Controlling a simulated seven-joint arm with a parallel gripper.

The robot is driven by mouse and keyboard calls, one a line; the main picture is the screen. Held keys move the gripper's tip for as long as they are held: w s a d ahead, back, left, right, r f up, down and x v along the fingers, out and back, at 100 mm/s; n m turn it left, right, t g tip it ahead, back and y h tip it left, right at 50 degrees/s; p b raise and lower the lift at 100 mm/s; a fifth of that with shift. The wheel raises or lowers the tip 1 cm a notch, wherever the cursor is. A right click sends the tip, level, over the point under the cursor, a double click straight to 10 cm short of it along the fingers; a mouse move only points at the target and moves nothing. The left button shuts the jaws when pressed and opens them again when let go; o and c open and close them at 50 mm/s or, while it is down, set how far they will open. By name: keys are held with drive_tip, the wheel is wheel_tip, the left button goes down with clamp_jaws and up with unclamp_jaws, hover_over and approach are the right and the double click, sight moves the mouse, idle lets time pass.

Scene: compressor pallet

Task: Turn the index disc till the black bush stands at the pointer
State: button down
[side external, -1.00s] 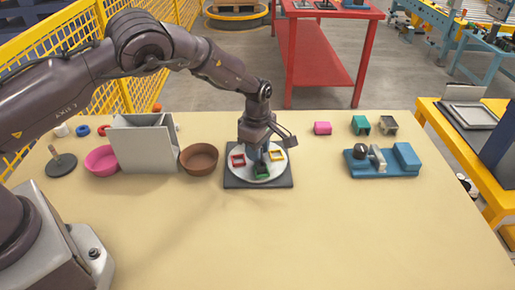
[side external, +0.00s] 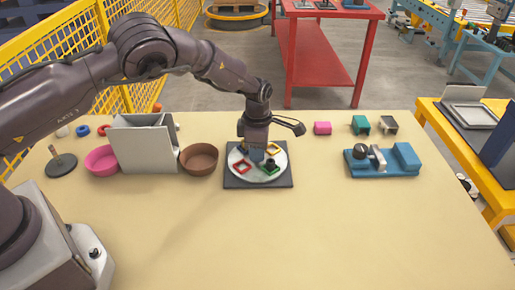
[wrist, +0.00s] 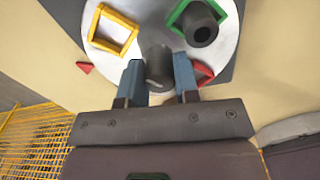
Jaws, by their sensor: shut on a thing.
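The white index disc (side external: 257,174) lies on a dark square base (side external: 233,182), with red (side external: 242,167), yellow (side external: 273,149) and green (side external: 269,170) square frames on it. The black bush (side external: 271,161) stands upright in the green frame, front right of the disc; it also shows in the wrist view (wrist: 202,34). My gripper (wrist: 158,72) is shut on the grey post (wrist: 159,62) at the disc's middle. A red triangular pointer (wrist: 84,67) shows beside the disc in the wrist view, nearest the yellow frame and apart from the bush. My gripper hides part of the red frame there.
A brown bowl (side external: 199,160), grey upright box (side external: 144,150) and pink bowl (side external: 101,160) stand left of the disc. A blue fixture (side external: 384,161) and small pink, green and grey blocks are at right. The front of the table is clear.

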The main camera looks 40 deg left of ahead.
drive_tip(key=shift+d+n, duration=0.1)
drive_tip(key=shift+n, duration=7)
drive_tip(key=c, duration=0.8)
unclamp_jaws()
drive_tip(key=shift+c, duration=0.2)
wheel_tip(320, 180, up, 13)
